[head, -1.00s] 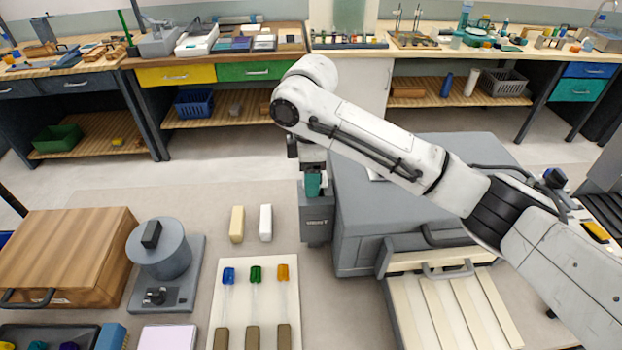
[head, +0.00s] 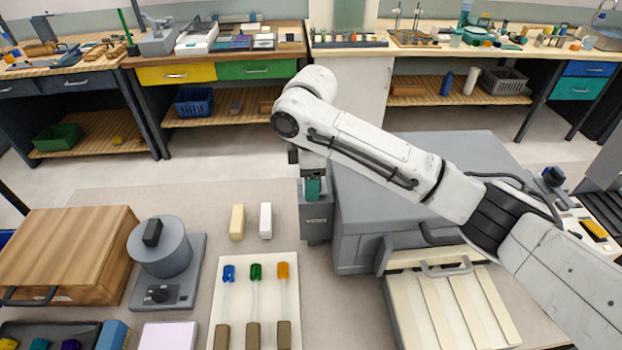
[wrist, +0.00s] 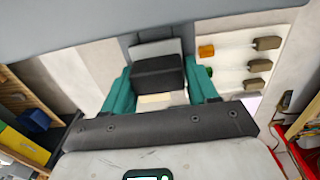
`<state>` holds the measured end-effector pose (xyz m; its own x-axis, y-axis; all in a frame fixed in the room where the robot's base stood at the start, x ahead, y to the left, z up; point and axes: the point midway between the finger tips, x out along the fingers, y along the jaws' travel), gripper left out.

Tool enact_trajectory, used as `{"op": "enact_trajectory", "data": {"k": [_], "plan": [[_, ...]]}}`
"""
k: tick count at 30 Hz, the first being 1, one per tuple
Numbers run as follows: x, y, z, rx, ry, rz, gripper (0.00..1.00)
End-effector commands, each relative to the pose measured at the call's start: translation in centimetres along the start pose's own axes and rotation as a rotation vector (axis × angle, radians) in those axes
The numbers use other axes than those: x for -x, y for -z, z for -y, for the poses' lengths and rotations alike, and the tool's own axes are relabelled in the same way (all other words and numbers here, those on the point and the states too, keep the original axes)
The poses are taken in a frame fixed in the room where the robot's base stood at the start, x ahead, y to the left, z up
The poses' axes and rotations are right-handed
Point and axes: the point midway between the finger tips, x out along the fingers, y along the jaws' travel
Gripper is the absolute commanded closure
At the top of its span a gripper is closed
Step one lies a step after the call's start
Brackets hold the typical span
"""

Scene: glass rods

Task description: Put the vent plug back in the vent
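The vent (head: 316,228) is a grey box marked with its name on the left side of the large grey furnace. My gripper (head: 313,188) is at the top of this box, with one teal finger showing in the head view. In the wrist view both teal fingers of my gripper (wrist: 161,85) stand either side of a dark block, which I take as the vent plug (wrist: 158,76). The fingers appear to press on its sides. In the head view the plug is hidden by the finger, and I cannot tell how far it sits in the vent.
The grey furnace (head: 380,240) stands right of the vent. A white board (head: 240,305) with several glass rods lies front left. A cream block (head: 237,222) and a white block (head: 266,220) lie left of the vent. A slatted tray (head: 450,310) is front right.

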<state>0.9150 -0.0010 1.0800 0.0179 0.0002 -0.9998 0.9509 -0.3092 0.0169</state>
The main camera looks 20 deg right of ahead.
Motion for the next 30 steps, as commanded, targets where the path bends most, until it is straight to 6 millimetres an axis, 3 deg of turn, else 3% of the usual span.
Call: {"op": "enact_trajectory", "data": {"k": [1, 6, 16, 20, 30], "plan": [[-1.6, 0.0, 0.6, 0.000, 0.025, 0.008, 0.36], [-1.7, -0.1, 0.7, -0.001, 0.028, 0.008, 0.20], [-1.1, -0.1, 0.7, -0.002, 0.030, 0.010, 0.20], [0.4, -0.1, 0.6, -0.001, 0.028, 0.008, 0.20], [8.3, 0.0, 0.2, 0.000, 0.015, 0.006, 0.20]]}}
